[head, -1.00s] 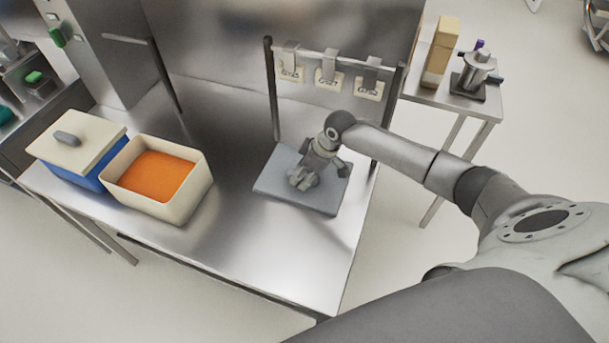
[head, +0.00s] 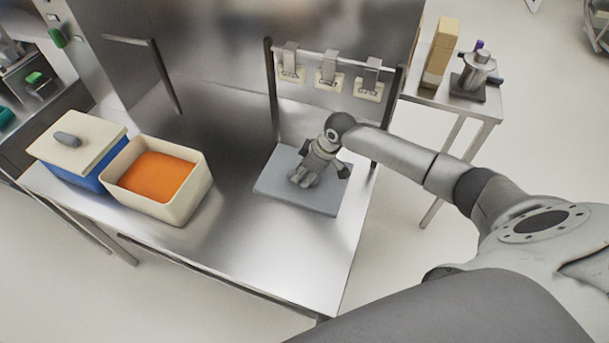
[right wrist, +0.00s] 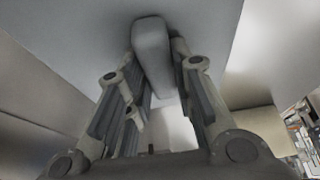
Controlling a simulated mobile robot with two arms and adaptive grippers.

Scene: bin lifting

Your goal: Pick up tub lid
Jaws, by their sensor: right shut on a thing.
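A flat grey-blue tub lid (head: 325,196) lies on the steel table at the right. My right gripper (head: 303,180) points down over its middle and hides the handle in the head view. In the right wrist view the lid (right wrist: 80,28) fills the upper part. Its rounded grey handle (right wrist: 152,50) stands between the two fingers of my right gripper (right wrist: 160,75), which is shut on it. An open cream tub (head: 190,204) with orange contents stands to the left on the same table. My left gripper is not in view.
A blue bin (head: 78,174) with a cream lid (head: 95,148) stands left of the open tub. A steel rack (head: 335,60) with hanging tags stands behind the grey lid. The steel table (head: 275,250) is bare between tub and lid and in front.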

